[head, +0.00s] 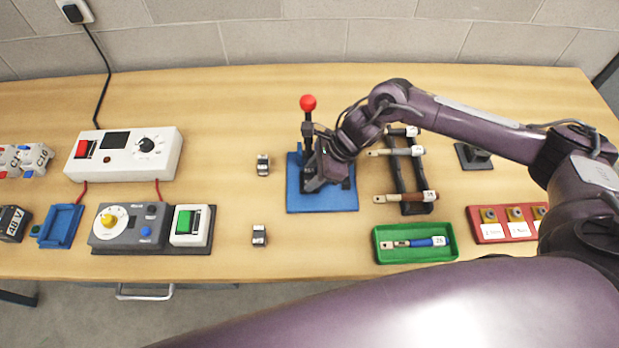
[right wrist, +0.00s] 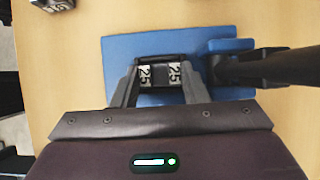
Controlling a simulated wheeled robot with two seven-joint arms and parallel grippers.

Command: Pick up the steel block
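A dark steel block (right wrist: 160,75) with white "25" labels at both ends sits over the blue base plate (right wrist: 118,62) in the right wrist view. The fingers of my right gripper (right wrist: 161,82) lie close against both its sides, with no clear gap. In the head view my right gripper (head: 318,178) is low over the blue plate (head: 335,201) of the red-knobbed lever press (head: 308,104), and it hides the block there. My left gripper is not in view.
Two similar small blocks stand left of the press, one farther back (head: 263,165) and one nearer (head: 259,236). A dark rack (head: 408,180) and a green tray (head: 385,258) are to the right. The press lever (right wrist: 275,68) is close beside my right gripper.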

